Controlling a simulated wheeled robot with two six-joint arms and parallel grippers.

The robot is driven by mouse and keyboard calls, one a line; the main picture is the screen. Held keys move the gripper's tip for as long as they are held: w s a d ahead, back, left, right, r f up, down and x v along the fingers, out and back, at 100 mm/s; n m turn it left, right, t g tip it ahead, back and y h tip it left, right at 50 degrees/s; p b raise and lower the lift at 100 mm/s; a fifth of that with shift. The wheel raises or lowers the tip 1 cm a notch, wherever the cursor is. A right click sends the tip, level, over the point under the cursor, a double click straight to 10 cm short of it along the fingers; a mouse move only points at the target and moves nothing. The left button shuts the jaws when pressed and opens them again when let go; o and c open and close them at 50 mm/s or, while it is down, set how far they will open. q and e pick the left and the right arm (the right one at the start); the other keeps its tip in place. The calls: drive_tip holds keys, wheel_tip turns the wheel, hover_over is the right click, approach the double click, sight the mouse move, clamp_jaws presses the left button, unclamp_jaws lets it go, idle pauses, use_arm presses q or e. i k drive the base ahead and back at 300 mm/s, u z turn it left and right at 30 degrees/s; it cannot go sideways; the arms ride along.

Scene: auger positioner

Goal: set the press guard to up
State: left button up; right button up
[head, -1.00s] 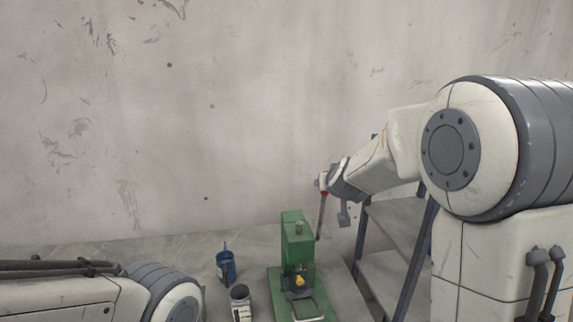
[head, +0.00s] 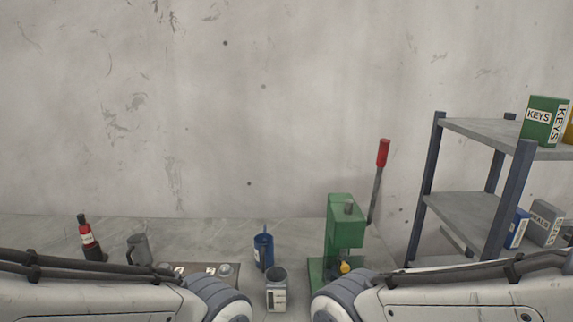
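The green press (head: 345,222) stands on the grey worktop, right of the picture's middle. Its lever with a red handle (head: 383,153) points up and leans slightly right, with nothing touching it. A yellow part (head: 344,267) shows low on the press front. The press guard cannot be made out; my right arm covers the lower front of the press. Both my grippers are out of view; only upper parts of my arms show along the bottom edge.
A blue cup (head: 263,252) and a labelled grey container (head: 276,290) stand left of the press. A red-labelled dark bottle (head: 88,240), a grey mug (head: 139,250) and a tray (head: 190,269) are farther left. A shelf (head: 465,210) with boxes stands at right.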

sight(345, 267)
drive_tip(key=u, duration=1.95)
drive_tip(key=k, duration=0.65)
drive_tip(key=z, duration=1.95)
